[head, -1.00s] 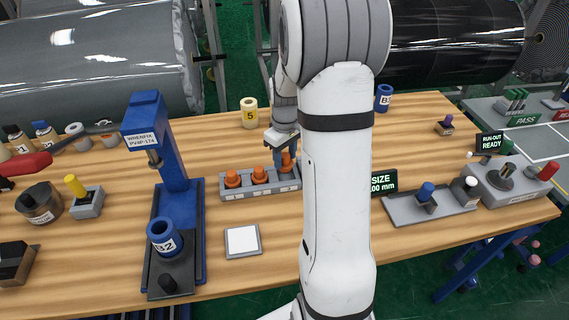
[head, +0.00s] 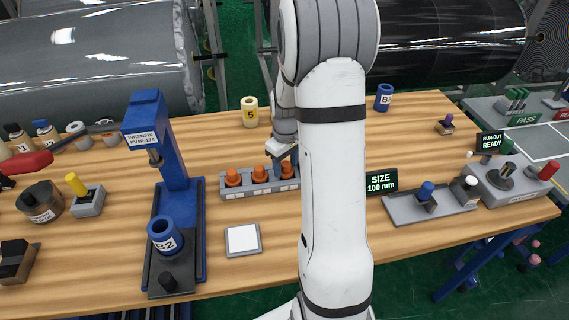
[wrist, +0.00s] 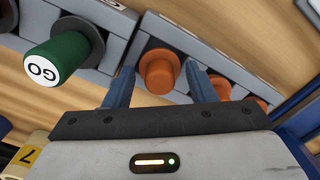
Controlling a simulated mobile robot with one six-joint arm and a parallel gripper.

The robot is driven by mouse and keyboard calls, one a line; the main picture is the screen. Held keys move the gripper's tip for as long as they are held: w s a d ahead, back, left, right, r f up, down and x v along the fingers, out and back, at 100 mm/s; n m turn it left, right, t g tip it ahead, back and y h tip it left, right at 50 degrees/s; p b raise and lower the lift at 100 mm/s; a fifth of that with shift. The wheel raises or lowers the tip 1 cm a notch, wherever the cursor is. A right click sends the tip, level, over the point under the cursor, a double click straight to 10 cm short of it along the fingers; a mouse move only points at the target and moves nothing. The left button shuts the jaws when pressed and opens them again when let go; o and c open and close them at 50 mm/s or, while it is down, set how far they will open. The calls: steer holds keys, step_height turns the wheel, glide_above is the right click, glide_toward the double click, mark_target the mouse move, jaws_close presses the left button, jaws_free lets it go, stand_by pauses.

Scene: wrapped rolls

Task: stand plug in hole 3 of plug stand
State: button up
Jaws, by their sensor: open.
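The plug stand (head: 250,190) is a long grey block behind the middle of the bench. Orange plugs stand in it, with a left one (head: 232,178) and a middle one (head: 259,174) clear in the head view. A third orange plug shows partly beside my gripper (head: 280,167). In the wrist view my gripper (wrist: 160,88) is open, with an orange plug (wrist: 158,72) upright in the stand between and beyond its two blue fingers. More orange plugs (wrist: 255,104) show right of the fingers. I cannot read the hole numbers.
A green GO plug (wrist: 57,58) stands close left of the fingers in the wrist view. A blue press (head: 165,185) stands left of the stand, and a yellow roll (head: 250,112) stands behind it. A SIZE display (head: 381,182) is right of my arm.

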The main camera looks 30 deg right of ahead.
mark_target(286, 163)
step_height(286, 163, up, 11)
steer(key=s+a+r+m+t, duration=0.1)
steer(key=s+a+r, duration=0.1)
steer(key=s+a, duration=0.5)
steer(key=s+a+r+m+t, duration=0.2)
steer(key=s+a, duration=0.5)
steer(key=s, duration=0.5)
steer(key=shift+s+a+r+m+b, duration=0.25)
steer(key=shift+a+r+m+b, duration=0.05)
steer(key=shift+r, duration=0.4)
